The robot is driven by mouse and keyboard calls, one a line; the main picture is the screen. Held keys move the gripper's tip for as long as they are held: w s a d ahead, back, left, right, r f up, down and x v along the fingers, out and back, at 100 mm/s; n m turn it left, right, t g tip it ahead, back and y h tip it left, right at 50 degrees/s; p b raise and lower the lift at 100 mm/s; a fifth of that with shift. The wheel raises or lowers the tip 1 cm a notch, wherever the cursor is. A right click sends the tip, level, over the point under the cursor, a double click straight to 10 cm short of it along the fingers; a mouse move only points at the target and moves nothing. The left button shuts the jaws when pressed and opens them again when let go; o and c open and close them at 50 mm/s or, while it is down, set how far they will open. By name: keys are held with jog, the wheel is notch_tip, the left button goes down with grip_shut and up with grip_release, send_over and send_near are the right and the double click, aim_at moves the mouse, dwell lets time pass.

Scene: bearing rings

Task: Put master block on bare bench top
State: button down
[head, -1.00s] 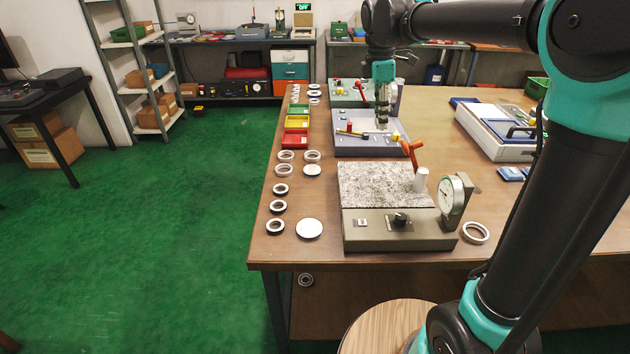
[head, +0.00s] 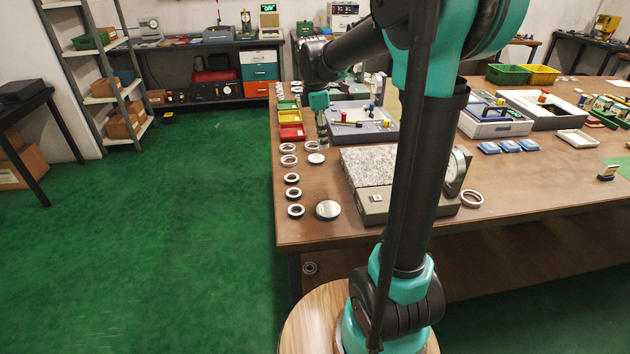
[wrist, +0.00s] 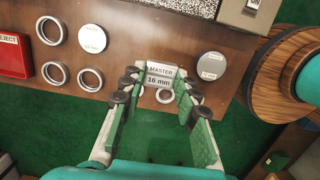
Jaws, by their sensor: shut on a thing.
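The master block (wrist: 160,75) is a small pale block labelled "MASTER 16 mm" in the wrist view. My gripper (wrist: 160,82) is shut on it, with a finger on each side. In the head view my gripper (head: 323,143) hangs over the left part of the wooden bench top (head: 320,235), beside the grey-blue fixture; the block is too small to make out there. In the wrist view the block appears over the bench's edge strip, and its height above the wood is hard to tell.
Several rings (head: 292,178) and pale discs (head: 328,210) lie along the bench's left edge. A red tray (head: 292,132) is at the left. The gauge stand with a granite plate (head: 370,165) is to the right, partly hidden by my arm. Bare wood shows near the front-left corner.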

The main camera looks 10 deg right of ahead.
aim_at(323, 185)
notch_tip(323, 185, down, 15)
jog(key=shift+f, duration=0.1)
dwell(0.4)
jog(key=shift+f, duration=0.1)
jog(key=c, duration=1.1)
grip_release()
jog(key=shift+c, duration=0.2)
notch_tip(323, 185, up, 12)
jog(key=a, duration=0.1)
jog(key=shift+a, duration=0.2)
